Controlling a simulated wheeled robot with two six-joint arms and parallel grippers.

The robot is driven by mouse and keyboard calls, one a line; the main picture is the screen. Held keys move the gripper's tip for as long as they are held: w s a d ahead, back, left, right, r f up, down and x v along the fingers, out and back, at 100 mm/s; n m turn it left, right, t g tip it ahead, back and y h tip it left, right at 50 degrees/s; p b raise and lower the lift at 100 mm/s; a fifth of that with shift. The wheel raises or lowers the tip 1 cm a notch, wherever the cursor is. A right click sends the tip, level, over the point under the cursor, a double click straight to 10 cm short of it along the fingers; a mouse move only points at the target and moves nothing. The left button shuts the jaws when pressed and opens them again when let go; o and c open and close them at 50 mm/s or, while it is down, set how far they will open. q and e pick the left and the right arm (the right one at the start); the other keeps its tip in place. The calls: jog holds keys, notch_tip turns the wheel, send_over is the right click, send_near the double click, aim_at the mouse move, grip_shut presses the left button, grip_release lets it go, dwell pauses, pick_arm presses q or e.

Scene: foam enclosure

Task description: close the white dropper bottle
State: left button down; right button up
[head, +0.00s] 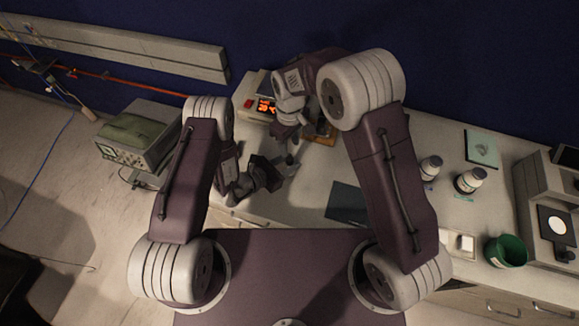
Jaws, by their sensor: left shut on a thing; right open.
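My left gripper (282,168) is low over the bench at the middle. It is shut on a small greyish thing (290,159), mostly hidden by the fingers; I cannot tell whether it is the white dropper bottle or a part of it. My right gripper (289,135) is open, just above and behind the left one in the picture, close to that thing; its fingertips are hard to make out. I cannot tell if either is a dropper bottle.
A device with a lit orange display (264,106) stands behind the grippers, with an orange-brown item (322,138) beside it. A dark mat (346,203), a green cup (506,251), a teal pad (481,149) and a microscope-like instrument (548,205) are on the bench. An oscilloscope-like box (135,143) stands left.

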aim_at(290, 159)
notch_tip(290, 159, down, 8)
jog(key=shift+r, duration=0.15)
dwell(0.3)
grip_shut()
jog(key=m, duration=0.3)
jog(key=shift+o, duration=0.2)
grip_release()
